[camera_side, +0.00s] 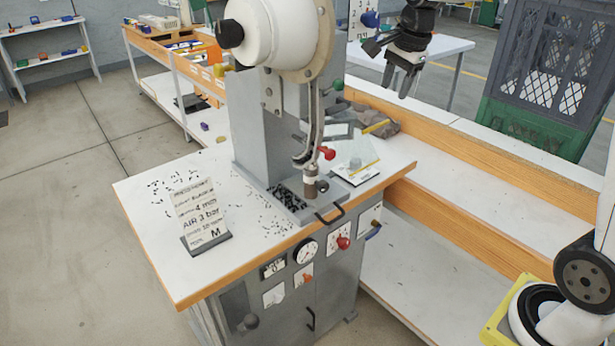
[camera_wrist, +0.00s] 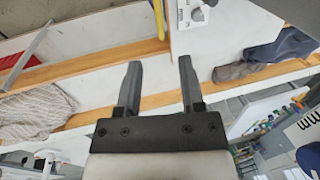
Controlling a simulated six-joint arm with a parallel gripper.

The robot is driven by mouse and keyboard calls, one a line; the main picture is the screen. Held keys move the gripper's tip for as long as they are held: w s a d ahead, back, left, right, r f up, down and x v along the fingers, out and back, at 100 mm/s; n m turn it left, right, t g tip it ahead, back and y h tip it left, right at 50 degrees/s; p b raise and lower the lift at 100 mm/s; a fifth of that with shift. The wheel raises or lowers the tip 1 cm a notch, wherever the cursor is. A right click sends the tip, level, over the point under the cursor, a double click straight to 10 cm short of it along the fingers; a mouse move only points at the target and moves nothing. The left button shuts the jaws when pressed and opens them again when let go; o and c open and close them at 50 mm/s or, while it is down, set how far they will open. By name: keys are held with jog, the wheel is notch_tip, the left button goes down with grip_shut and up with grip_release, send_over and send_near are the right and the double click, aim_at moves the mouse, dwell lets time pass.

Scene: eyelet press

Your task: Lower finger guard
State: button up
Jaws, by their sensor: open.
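The eyelet press stands on a white-topped bench, with a round white housing (camera_side: 275,40) above and a thin ram and tool (camera_side: 311,175) over its base. A red knob (camera_side: 327,153) sits beside the tool.
A sign (camera_side: 195,210) stands on the bench's left, with small dark eyelets (camera_side: 262,219) scattered about. A gauge (camera_side: 305,250) and switches are on the bench front. A wood-edged shelf (camera_side: 450,150) and a dark crate (camera_side: 545,80) lie to the right. A grey cloth (camera_side: 375,119) lies behind the panel.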

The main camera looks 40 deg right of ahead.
aim_at(383, 122)
jog(key=shift+x, duration=3.95)
grip_shut()
